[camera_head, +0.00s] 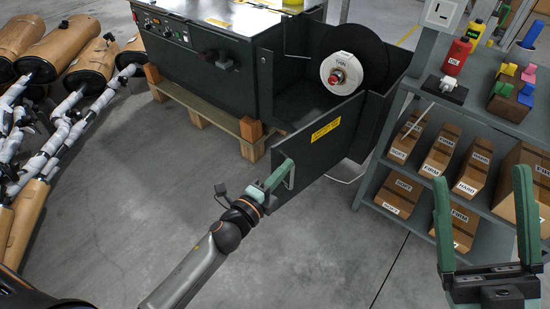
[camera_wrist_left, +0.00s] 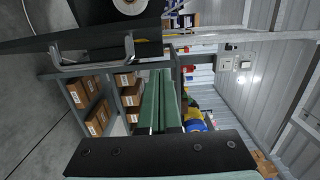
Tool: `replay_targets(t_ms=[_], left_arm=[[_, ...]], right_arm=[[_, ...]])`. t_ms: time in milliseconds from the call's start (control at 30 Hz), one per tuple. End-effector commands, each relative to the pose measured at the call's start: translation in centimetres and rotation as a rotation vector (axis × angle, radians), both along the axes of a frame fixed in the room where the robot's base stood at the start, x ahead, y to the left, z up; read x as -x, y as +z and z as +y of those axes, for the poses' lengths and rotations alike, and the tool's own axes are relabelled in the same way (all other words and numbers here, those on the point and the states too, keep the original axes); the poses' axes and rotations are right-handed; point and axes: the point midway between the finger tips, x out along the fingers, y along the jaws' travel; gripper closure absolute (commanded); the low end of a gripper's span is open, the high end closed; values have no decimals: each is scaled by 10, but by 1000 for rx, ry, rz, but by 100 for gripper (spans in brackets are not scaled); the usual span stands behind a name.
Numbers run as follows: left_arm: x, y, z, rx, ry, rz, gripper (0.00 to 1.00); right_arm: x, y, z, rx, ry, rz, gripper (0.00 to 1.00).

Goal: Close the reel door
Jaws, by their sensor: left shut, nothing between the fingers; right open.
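The reel door (camera_head: 318,141) is a dark panel with a yellow label, standing ajar in front of the reel compartment. A bracket-shaped metal handle (camera_head: 291,177) is at its left end. The white-hubbed reel (camera_head: 341,71) shows behind it. My left gripper (camera_head: 284,172) is shut and empty, close beside the handle; contact cannot be told. In the left wrist view, my shut fingers (camera_wrist_left: 160,98) point past the handle (camera_wrist_left: 72,62), which lies to their left. My right gripper (camera_head: 482,180) is open and empty at the lower right, in front of the shelf.
A dark machine cabinet (camera_head: 200,62) stands on a wooden pallet (camera_head: 205,110). A grey shelf (camera_head: 480,118) with cardboard boxes and bottles is close to the door's right. The floor (camera_head: 150,200) between is clear.

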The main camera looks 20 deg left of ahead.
Motion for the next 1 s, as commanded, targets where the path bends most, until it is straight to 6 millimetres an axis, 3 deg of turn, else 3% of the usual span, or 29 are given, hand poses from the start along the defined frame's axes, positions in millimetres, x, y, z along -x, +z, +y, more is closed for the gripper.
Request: replay_targets(t_ms=[67, 100, 300, 1000], left_arm=[[-13, 0, -4, -1, 0, -1, 100], [-16, -1, 7, -6, 1, 0, 100], [-27, -1, 27, -2, 0, 0, 100], [-33, 0, 40, -3, -20, 0, 100]], right_arm=[[0, -3, 0, -2, 2, 2, 19], [0, -3, 0, -2, 2, 3, 19], [0, -5, 0, -4, 4, 5, 19], [0, -7, 1, -5, 7, 6, 19]])
